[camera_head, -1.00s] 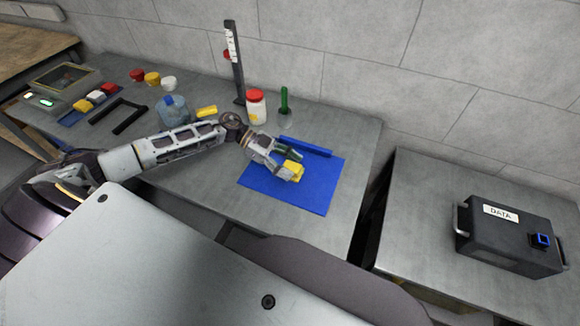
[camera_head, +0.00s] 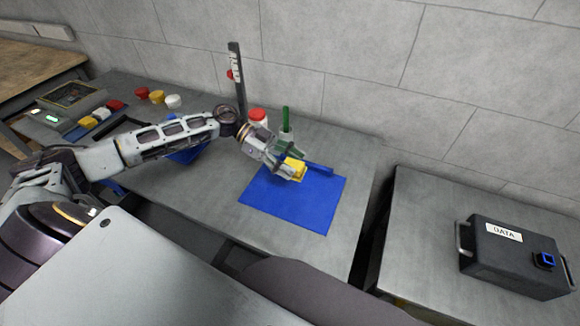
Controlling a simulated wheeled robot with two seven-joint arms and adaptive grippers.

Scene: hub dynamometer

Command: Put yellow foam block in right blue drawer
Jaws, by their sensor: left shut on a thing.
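My left gripper (camera_head: 292,168) is shut on the yellow foam block (camera_head: 296,167). Its fingers cover part of the block. In the head view the block shows over the back part of a flat blue sheet (camera_head: 290,203) with a blue bar (camera_head: 320,168) along its back edge. The block seems to be above the sheet, but the gap is hard to judge. I cannot make out a drawer for certain. A second blue surface (camera_head: 187,153) shows partly behind my left arm. My right gripper is not in view.
A green upright piece (camera_head: 285,119), a red-lidded jar (camera_head: 257,115) and a dark post (camera_head: 237,75) stand behind the gripper. Coloured caps (camera_head: 157,97) lie at the back left. A black DATA case (camera_head: 515,255) sits on a separate right table, beyond a gap.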

